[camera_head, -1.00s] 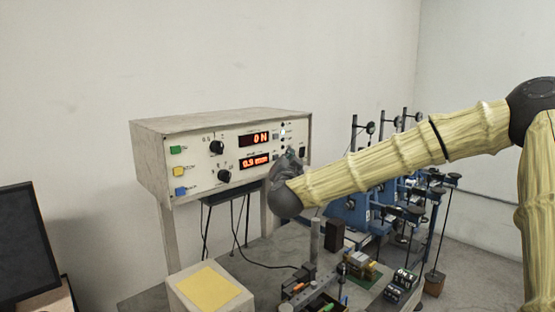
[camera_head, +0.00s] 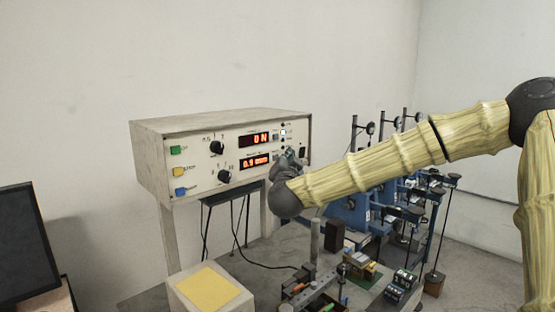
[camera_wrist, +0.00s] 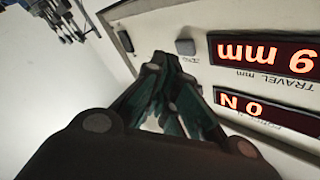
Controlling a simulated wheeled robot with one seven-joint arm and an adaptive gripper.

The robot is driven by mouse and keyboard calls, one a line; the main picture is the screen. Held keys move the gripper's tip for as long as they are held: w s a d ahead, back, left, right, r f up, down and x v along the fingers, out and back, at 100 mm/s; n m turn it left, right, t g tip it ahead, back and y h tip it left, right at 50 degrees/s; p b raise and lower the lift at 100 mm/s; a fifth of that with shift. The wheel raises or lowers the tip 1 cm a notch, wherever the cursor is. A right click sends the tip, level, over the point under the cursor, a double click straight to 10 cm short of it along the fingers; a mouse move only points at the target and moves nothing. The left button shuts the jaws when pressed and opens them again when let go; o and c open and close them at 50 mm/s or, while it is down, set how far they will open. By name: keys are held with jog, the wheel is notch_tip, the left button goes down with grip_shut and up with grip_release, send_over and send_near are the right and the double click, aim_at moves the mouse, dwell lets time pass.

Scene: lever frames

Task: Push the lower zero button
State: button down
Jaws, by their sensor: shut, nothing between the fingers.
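The grey box's panel carries an upper red display (camera_head: 254,139) reading 0 N and a lower travel display (camera_head: 254,161) reading 0.9 mm. In the wrist view, where the panel appears upside down, the small dark lower zero button (camera_wrist: 185,47) sits beside the travel display (camera_wrist: 262,54). My gripper (camera_head: 290,153) is in front of the panel's right part. In the wrist view my gripper (camera_wrist: 158,60) is shut and empty, its tips close to that button in the picture. I cannot tell the gap to the panel. The fingers hide part of the panel beside the force display.
A dark switch (camera_wrist: 126,41) sits near the panel edge. Below are a yellow-topped block (camera_head: 208,290) and a cluttered bench. Blue lever frames (camera_head: 350,212) stand to the right.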

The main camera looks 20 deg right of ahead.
jog(key=shift+w+a, duration=0.1)
jog(key=shift+w, duration=0.1)
jog(key=shift+w+a, duration=0.1)
jog(key=shift+w, duration=0.1)
jog(key=shift+w+a, duration=0.1)
jog(key=shift+w, duration=0.2)
dwell(1.1)
jog(key=shift+s, duration=0.15)
dwell(0.3)
jog(key=shift+s+d, duration=0.25)
jog(key=shift+s, duration=0.35)
jog(key=shift+s+d+b, duration=0.1)
jog(key=shift+s+d, duration=0.15)
jog(key=shift+s, duration=0.55)
jog(key=shift+s+d+b, duration=0.1)
jog(key=shift+s+d, duration=0.2)
jog(key=shift+s, duration=0.45)
jog(key=shift+s+d+b, duration=0.1)
jog(key=shift+s+d, duration=0.15)
jog(key=shift+s, duration=0.55)
